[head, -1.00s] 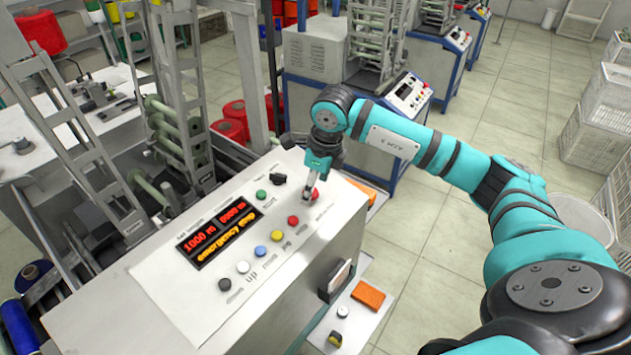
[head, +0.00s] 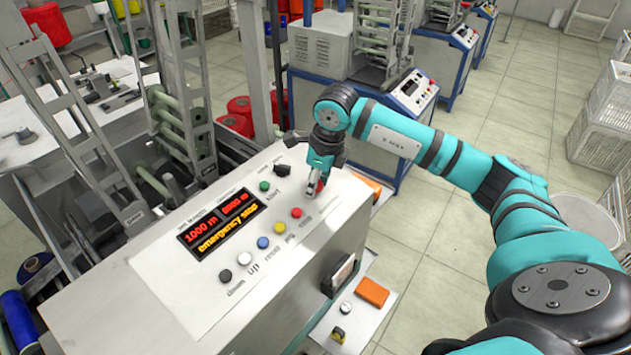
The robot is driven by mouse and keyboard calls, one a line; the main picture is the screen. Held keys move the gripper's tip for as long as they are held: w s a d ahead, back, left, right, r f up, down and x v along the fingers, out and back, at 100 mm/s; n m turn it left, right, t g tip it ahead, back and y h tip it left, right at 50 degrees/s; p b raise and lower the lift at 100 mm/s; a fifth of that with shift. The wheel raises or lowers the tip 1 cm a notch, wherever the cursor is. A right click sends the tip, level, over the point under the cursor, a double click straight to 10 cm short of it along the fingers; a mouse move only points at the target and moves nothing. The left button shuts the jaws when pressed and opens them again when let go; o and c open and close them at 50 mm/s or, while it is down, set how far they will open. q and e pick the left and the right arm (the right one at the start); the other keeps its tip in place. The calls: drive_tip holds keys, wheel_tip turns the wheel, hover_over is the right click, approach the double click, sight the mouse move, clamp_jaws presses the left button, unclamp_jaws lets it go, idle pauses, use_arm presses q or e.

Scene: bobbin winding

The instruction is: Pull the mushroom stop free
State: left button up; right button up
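The red mushroom stop (head: 320,185) is at the right end of the sloping white control panel (head: 160,285). My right gripper (head: 314,189) points down over it, with its fingertips at the stop and partly hiding it. The stop seems to lie between or against the fingers, but I cannot tell how tightly they are closed. The display (head: 220,224) on the panel is lit and reads "emergency stop" in yellow below red figures. My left gripper is not in view.
An orange block (head: 372,291) lies on a low shelf at the front right. The winding frame stands behind on the left.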

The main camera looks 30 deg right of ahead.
clamp_jaws()
drive_tip(key=shift+r, duration=0.35)
drive_tip(key=o, duration=1.1)
unclamp_jaws()
drive_tip(key=shift+f, duration=0.1)
drive_tip(key=p+v, duration=0.4)
drive_tip(key=v, duration=0.4)
drive_tip(key=shift+p, duration=0.3)
drive_tip(key=shift+s, duration=0.1)
